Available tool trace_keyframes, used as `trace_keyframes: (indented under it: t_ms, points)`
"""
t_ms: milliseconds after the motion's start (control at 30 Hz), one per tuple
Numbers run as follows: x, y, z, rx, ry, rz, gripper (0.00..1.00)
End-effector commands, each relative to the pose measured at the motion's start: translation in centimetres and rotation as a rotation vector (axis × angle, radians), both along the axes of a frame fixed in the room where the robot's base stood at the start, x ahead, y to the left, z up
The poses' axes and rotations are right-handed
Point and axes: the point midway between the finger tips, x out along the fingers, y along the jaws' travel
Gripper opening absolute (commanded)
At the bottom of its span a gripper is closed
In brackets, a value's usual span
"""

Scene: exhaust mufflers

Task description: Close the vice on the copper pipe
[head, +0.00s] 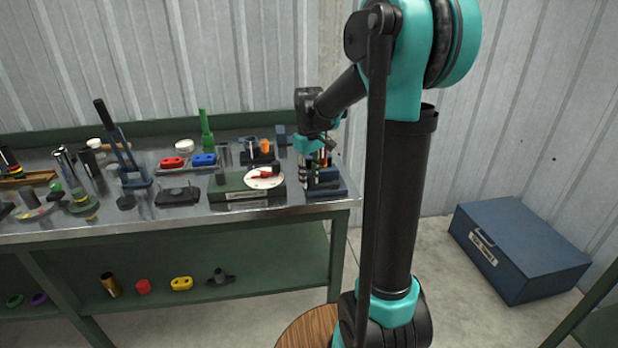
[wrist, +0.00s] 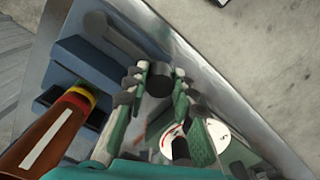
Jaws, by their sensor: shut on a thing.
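The blue vice (head: 328,186) stands at the right end of the bench, largely behind my gripper (head: 318,168). In the wrist view its blue body (wrist: 95,62) lies left of my fingers, with a grey handle bar (wrist: 117,37) reaching toward them. My gripper (wrist: 161,82) is shut on a dark round knob (wrist: 158,79), seemingly the end of the vice handle. The copper pipe (wrist: 45,138), brown with red and yellow bands and a white strip, rises beside the vice's dark slot. Whether the jaws touch the pipe cannot be told.
A white round dial (head: 264,178) on a green block sits just left of the vice. Red (head: 173,162) and blue (head: 204,159) parts and several tools crowd the bench leftward. The bench's metal front edge (head: 200,224) runs close by. A blue box (head: 519,246) lies on the floor at right.

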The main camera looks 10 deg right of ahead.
Motion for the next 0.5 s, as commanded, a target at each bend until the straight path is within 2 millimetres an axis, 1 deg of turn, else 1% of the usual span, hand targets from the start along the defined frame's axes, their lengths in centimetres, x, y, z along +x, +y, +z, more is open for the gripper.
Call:
trace_keyframes:
  t_ms: [267,500]
  points:
    - [-1.2,-0.1,0.0,0.000,0.000,0.124,0.00]
    - [-3.0,-0.6,0.0,0.000,0.000,0.330,0.00]
